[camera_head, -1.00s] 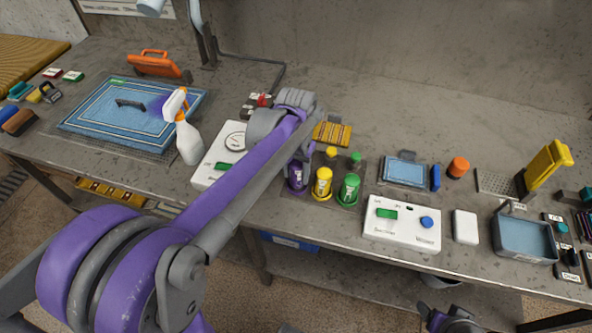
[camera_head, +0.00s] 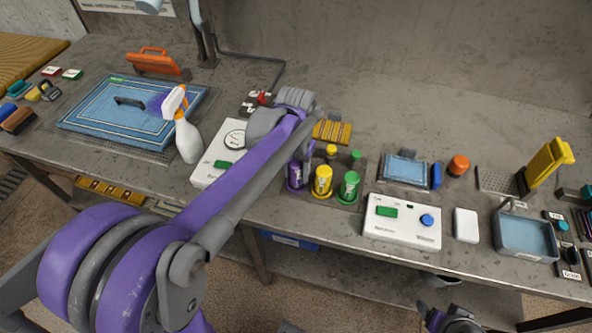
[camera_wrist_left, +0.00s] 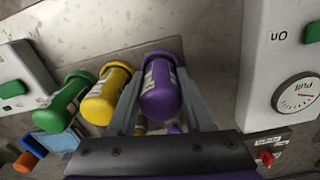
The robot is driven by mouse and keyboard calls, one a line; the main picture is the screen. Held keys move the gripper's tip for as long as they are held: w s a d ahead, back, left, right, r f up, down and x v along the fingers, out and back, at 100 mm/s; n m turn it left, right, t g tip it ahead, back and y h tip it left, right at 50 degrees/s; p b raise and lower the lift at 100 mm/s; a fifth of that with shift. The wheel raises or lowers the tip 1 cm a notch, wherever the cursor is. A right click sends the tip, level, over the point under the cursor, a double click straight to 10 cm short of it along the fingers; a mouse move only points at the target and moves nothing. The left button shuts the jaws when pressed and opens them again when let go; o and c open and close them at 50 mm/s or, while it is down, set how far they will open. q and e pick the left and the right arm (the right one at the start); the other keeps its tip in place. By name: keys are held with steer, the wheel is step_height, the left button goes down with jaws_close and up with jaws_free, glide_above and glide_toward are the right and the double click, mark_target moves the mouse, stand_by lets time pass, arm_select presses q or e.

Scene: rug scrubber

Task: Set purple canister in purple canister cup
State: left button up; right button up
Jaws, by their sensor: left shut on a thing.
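The purple canister (camera_head: 295,175) stands upright at the left end of a row with a yellow and a green canister. My left gripper (camera_wrist_left: 162,105) is shut on the purple canister (camera_wrist_left: 162,88), with one finger on each side of it. In the head view my left gripper (camera_head: 302,157) comes down on it from above and partly hides it. The purple canister cup (camera_head: 295,188) shows as a purple rim around its foot; whether it is fully seated is hard to tell. Part of my right gripper (camera_head: 455,322) shows at the bottom edge, its fingers unclear.
The yellow canister (camera_head: 322,180) and green canister (camera_head: 348,187) stand close on the right. A white control box with a dial (camera_head: 218,158) is close on the left, beside a spray bottle (camera_head: 186,138). Another white box (camera_head: 402,222) lies right.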

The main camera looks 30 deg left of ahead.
arm_select(q)
steer(key=shift+f, duration=0.3)
steer(key=o, duration=1.3)
steer(key=shift+o, duration=0.2)
steer(key=shift+r, duration=0.1)
step_height(320, 180, up, 11)
steer(key=shift+f, duration=0.1)
steer(key=shift+p, duration=0.3)
